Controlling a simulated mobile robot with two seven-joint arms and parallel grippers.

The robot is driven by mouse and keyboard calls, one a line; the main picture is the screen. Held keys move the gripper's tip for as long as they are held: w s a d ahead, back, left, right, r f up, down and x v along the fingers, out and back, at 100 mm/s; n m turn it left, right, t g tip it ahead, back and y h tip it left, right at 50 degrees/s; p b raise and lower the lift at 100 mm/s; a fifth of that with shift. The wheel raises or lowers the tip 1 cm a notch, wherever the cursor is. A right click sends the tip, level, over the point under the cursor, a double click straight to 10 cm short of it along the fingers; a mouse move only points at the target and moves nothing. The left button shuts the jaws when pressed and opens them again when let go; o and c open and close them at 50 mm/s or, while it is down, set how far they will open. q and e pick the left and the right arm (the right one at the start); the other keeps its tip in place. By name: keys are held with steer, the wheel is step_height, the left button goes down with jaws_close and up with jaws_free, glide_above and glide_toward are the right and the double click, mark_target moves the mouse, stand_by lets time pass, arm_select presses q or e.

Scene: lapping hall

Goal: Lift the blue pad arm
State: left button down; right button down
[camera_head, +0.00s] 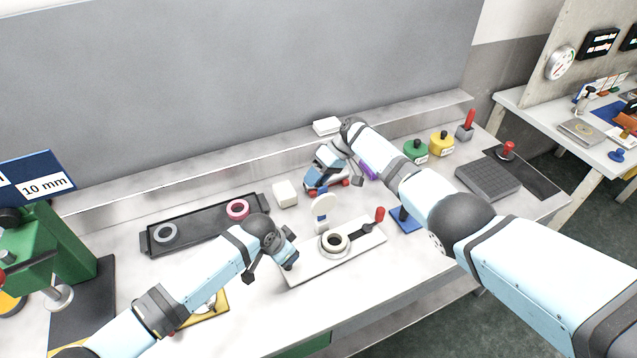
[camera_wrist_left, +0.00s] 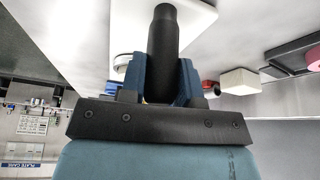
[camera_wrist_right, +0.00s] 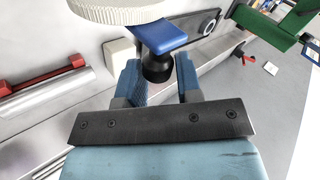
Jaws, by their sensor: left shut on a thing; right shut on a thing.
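My right gripper (camera_head: 323,188) reaches down behind a white round disc (camera_head: 321,199). In the right wrist view its fingers (camera_wrist_right: 160,85) are shut around a black knob (camera_wrist_right: 156,70) under a blue flat piece (camera_wrist_right: 163,36), which looks like the blue pad arm. The disc's pale ribbed rim (camera_wrist_right: 120,10) is just above. My left gripper (camera_head: 291,262) is at the left end of a white plate (camera_head: 300,276). In the left wrist view its fingers (camera_wrist_left: 163,85) are shut on a dark cylindrical handle (camera_wrist_left: 163,45). What that handle joins is hidden.
A black tray (camera_head: 200,238) with grey and pink rings lies left. A green press (camera_head: 60,250) stands far left.

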arm_select(q)
steer(key=shift+a+f, duration=0.2)
arm_select(e)
steer(key=shift+w+d+f, duration=0.15)
steer(key=shift+d+f, duration=0.1)
steer(key=shift+f, duration=0.2)
steer(key=shift+w+d+f, duration=0.15)
steer(key=shift+d+f, duration=0.05)
steer(key=shift+f, duration=0.25)
steer(key=shift+s+a+f, duration=0.1)
steer(key=shift+s+f, duration=0.05)
arm_select(q)
steer(key=shift+w, duration=0.1)
arm_select(e)
steer(key=c, duration=0.9)
jaws_free()
arm_select(q)
steer(key=shift+d, duration=0.1)
arm_select(e)
steer(key=shift+a, duration=0.1)
steer(key=shift+a+r, duration=0.1)
steer(key=shift+r, duration=0.15)
steer(key=shift+w, duration=0.2)
arm_select(q)
steer(key=shift+d+f, duration=0.1)
arm_select(e)
steer(key=v, duration=1.2)
